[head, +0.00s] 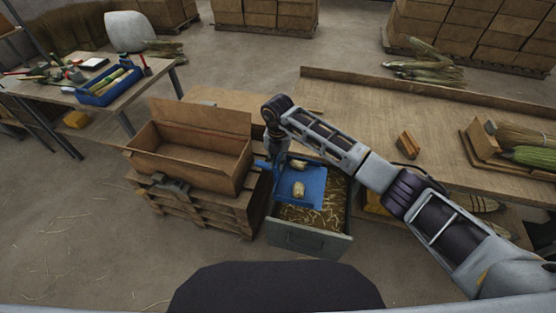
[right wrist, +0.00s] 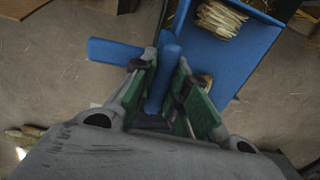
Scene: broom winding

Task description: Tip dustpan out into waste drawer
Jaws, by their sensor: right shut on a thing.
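The blue dustpan (head: 315,182) is over the back part of the waste drawer (head: 308,242), with two pale straw pieces lying in it. In the right wrist view the dustpan (right wrist: 222,62) shows a pale straw bundle (right wrist: 226,20) and part of another piece by the finger. My right gripper (right wrist: 160,95) is shut on the dustpan's blue handle; in the head view its fingers are mostly hidden by the arm. The drawer is open, with loose straw inside. How far the dustpan is tilted is hard to tell.
The workbench (head: 370,110) is behind and to the right, with a small wooden block (head: 408,144) and a broom tray (head: 485,165). Floor is clear in front of the pallet.

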